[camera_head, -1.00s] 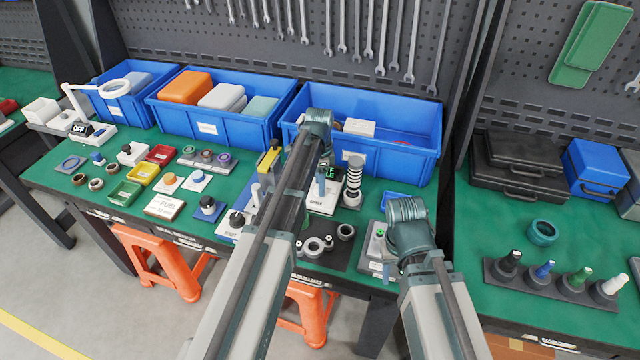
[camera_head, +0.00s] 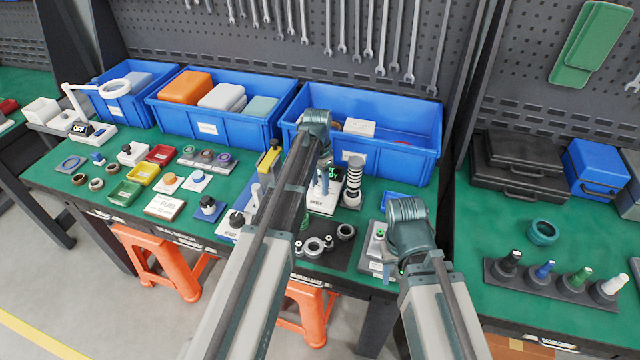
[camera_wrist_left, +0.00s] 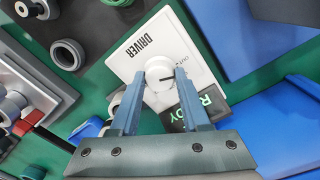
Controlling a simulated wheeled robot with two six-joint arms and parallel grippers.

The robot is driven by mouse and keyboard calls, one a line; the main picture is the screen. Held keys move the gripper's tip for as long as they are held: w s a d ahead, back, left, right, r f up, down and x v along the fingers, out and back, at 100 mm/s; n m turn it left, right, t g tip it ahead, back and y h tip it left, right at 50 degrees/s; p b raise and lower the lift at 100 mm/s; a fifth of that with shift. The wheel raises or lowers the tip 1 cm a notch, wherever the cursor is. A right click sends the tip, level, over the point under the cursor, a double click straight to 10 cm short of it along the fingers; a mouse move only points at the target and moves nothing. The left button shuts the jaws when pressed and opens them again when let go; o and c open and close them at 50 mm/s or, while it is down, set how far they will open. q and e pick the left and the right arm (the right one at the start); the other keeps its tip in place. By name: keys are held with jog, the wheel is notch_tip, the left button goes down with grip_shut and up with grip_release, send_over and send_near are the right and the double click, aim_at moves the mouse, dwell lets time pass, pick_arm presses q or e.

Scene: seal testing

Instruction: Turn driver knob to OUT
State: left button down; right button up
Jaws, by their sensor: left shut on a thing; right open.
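The driver (camera_head: 317,204) is a white box with a dark screen showing green text. It also shows in the left wrist view (camera_wrist_left: 139,62), with the word DRIVER on it. Its round white knob (camera_wrist_left: 157,70) has a dark pointer mark directed to the right in that view, and small lettering near it is hard to read. My left gripper (camera_wrist_left: 157,77) is shut on the knob, one blue-grey finger on each side. In the head view my left gripper (camera_head: 322,182) is partly hidden by its arm. My right gripper (camera_head: 397,264) is open, mostly hidden below its wrist.
A black-and-white ringed post (camera_head: 353,182) stands close right of the driver. Blue bins (camera_head: 395,160) line the back. A dark mat with rings (camera_head: 318,245) lies in front, and a yellow-topped device (camera_head: 268,160) stands to the left.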

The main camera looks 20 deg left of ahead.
aim_at(318, 186)
pick_arm(q)
jog(key=shift+n, duration=1.1)
jog(key=shift+c, duration=1.9)
grip_release()
jog(key=shift+r, duration=0.1)
notch_tip(318, 186, up, 14)
jog(key=p, duration=1.4)
jog(key=shift+a, duration=0.3)
pick_arm(e)
notch_tip(318, 186, up, 14)
pick_arm(q)
jog(key=shift+w+f, duration=0.1)
jog(key=shift+f, duration=0.1)
pick_arm(e)
jog(key=shift+f, duration=0.15)
